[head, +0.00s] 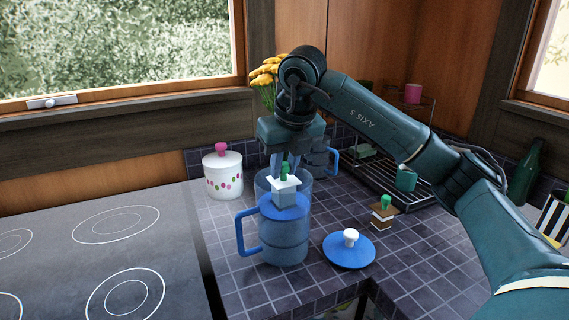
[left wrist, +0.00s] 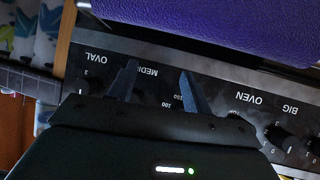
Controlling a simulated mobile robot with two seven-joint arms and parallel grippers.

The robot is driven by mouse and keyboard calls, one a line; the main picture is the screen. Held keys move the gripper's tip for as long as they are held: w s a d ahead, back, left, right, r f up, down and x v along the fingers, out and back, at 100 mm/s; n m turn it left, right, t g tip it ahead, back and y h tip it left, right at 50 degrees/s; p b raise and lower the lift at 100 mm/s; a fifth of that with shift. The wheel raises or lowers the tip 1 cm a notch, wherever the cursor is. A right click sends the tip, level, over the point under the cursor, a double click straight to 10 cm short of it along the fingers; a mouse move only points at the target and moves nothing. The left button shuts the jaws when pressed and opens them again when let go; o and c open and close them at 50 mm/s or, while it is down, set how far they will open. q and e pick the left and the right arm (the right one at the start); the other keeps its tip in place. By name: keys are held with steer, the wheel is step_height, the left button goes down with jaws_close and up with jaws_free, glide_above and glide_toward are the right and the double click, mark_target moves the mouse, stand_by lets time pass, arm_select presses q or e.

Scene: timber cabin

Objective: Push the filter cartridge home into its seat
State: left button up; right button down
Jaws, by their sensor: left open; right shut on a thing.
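The filter cartridge (head: 285,191), with a white top and a green knob, is at the mouth of a blue jug (head: 284,244) with a handle on its left. My right gripper (head: 286,164) points down from above and is shut on the cartridge by its green knob. The cartridge's top stands above the blue surface inside the jug. The seat is hidden beneath the cartridge, so I cannot tell how deep it sits. My left gripper (left wrist: 157,90) is open and empty in the left wrist view, in front of the stove's control panel.
A blue lid (head: 348,254) with a white knob and a brown-and-white block (head: 382,217) with a green knob lie right of the jug. A white pot (head: 222,174), another blue-handled jug (head: 332,162) and a dish rack (head: 372,179) stand behind. The hob (head: 90,250) is left.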

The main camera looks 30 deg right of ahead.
mark_target(286, 182)
arm_select(q)
steer(key=shift+s+f+b, duration=0.1)
steer(key=shift+f+b, duration=1.8)
steer(key=shift+f, duration=0.15)
arm_select(e)
steer(key=shift+f, duration=2.7)
arm_select(q)
steer(key=shift+s, duration=0.1)
arm_select(e)
steer(key=c, duration=1.2)
jaws_free()
arm_select(q)
steer(key=r+p, duration=0.1)
steer(key=r, duration=0.2)
steer(key=shift+w+d+p, duration=0.15)
steer(key=shift+w+p, duration=0.05)
steer(key=shift+p, duration=0.2)
arm_select(e)
steer(key=v, duration=1.3)
steer(key=shift+r, duration=0.15)
